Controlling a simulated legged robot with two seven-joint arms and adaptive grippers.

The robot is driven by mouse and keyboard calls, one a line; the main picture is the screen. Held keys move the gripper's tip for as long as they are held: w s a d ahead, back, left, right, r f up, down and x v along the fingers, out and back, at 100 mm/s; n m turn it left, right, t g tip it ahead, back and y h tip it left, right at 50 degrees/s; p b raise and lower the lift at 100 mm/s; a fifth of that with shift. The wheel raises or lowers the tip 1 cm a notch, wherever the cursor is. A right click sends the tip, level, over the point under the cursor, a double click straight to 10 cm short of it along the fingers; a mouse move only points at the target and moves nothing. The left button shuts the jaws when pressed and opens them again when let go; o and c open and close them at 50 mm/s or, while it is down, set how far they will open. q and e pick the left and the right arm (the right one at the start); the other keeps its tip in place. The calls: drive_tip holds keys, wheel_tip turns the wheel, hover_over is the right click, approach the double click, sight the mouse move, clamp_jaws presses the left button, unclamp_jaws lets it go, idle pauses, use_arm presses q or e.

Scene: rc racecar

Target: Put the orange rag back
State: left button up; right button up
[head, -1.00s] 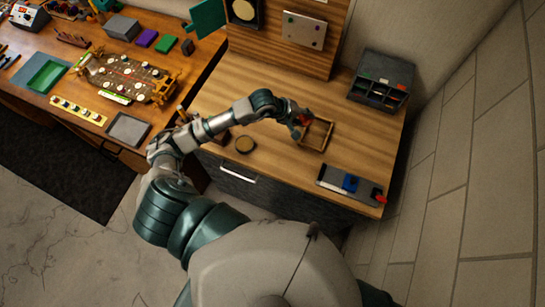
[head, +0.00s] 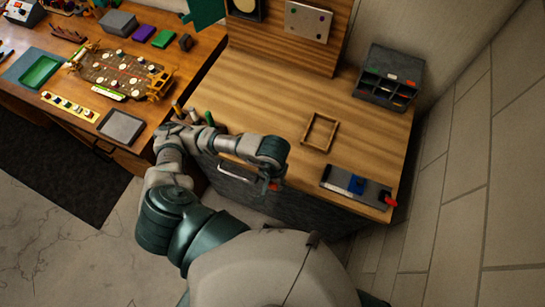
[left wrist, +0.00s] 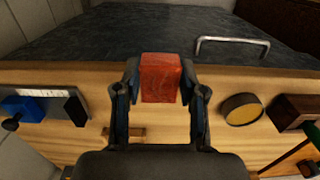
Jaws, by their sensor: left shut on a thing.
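The orange rag (left wrist: 160,78) is a small red-orange folded block between the fingertips of my left gripper in the left wrist view. My left gripper (left wrist: 160,84) is shut on it. In the head view my left gripper (head: 270,184) is at the front edge of the wooden counter, with a bit of red-orange showing under the wrist. The wooden frame tray (head: 307,134) lies empty on the counter, behind and right of the gripper. Part of it also shows in the left wrist view (left wrist: 123,139). My right gripper is not in view.
A dark sorter box (head: 388,77) stands at the counter's back right. A grey tray with blue and red items (head: 375,192) lies at the front right. A round yellow-topped tin (left wrist: 242,109) and a drawer handle (left wrist: 233,41) show in the wrist view.

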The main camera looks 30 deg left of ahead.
use_arm(q)
drive_tip(key=w+a+p, duration=0.1)
drive_tip(key=w+a, duration=0.1)
drive_tip(key=w, duration=0.1)
drive_tip(key=w+a, duration=0.2)
drive_tip(key=w, duration=0.1)
drive_tip(key=w+a+p, duration=0.1)
drive_tip(key=w, duration=0.2)
drive_tip(key=shift+w+a+f+p, duration=0.25)
drive_tip(key=shift+w+a+p, duration=0.05)
drive_tip(key=shift+a, duration=0.1)
drive_tip(key=shift+f+p, duration=0.5)
drive_tip(key=shift+f, duration=1.3)
drive_tip(key=o, duration=1)
drive_tip(key=shift+w, duration=0.1)
wheel_tip(320, 180, up, 12)
drive_tip(key=b, duration=0.2)
